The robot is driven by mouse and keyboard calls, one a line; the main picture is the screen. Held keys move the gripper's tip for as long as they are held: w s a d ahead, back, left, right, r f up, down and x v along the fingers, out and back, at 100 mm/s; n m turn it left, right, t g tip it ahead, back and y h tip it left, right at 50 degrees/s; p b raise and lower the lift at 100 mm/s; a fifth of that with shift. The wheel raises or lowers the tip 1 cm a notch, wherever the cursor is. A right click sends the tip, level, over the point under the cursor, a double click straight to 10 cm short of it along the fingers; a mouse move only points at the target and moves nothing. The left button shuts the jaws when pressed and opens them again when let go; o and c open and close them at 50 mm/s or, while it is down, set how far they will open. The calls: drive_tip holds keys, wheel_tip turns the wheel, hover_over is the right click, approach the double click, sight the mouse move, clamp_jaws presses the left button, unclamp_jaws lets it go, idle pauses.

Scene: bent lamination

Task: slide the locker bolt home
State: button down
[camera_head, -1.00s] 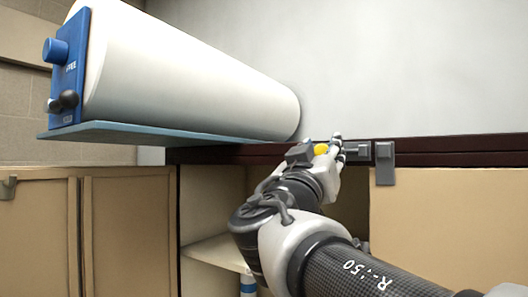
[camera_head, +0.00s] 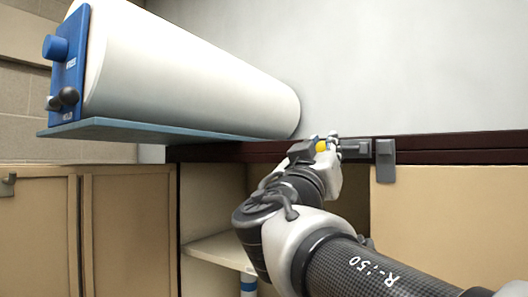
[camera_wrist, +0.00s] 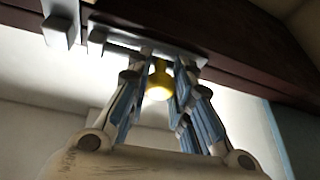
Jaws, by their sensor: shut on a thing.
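The locker bolt (camera_head: 355,149) is a grey fitting on a dark red-brown rail, with a yellow knob (camera_head: 321,146). My gripper (camera_head: 327,147) is at the knob, and in the wrist view its fingers (camera_wrist: 162,72) are closed around the knob (camera_wrist: 159,82) from both sides. A grey bracket (camera_head: 385,160) stands just right of the bolt in the head view; it shows at the upper left in the wrist view (camera_wrist: 60,22). A narrow gap shows between the bolt's end block (camera_wrist: 97,40) and this bracket. My fingers partly hide the bolt.
A large white cylinder with a blue end panel (camera_head: 68,75) lies on a blue shelf (camera_head: 150,130) at upper left. Tan cabinet doors (camera_head: 450,220) stand below the rail. An open compartment with a shelf (camera_head: 215,248) lies behind my arm.

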drive_tip(key=s+d+b, duration=0.2)
drive_tip(key=d+b, duration=0.1)
drive_tip(key=shift+s+d+f, duration=0.15)
drive_tip(key=shift+s+d, duration=0.05)
drive_tip(key=shift+w+a, duration=0.1)
drive_tip(key=shift+a, duration=0.05)
drive_tip(key=c, duration=1.4)
unclamp_jaws()
drive_tip(key=shift+s+d, duration=0.2)
drive_tip(key=shift+o, duration=0.2)
drive_tip(key=shift+a, duration=0.1)
drive_tip(key=v, duration=1.2)
drive_tip(key=shift+w, duration=0.1)
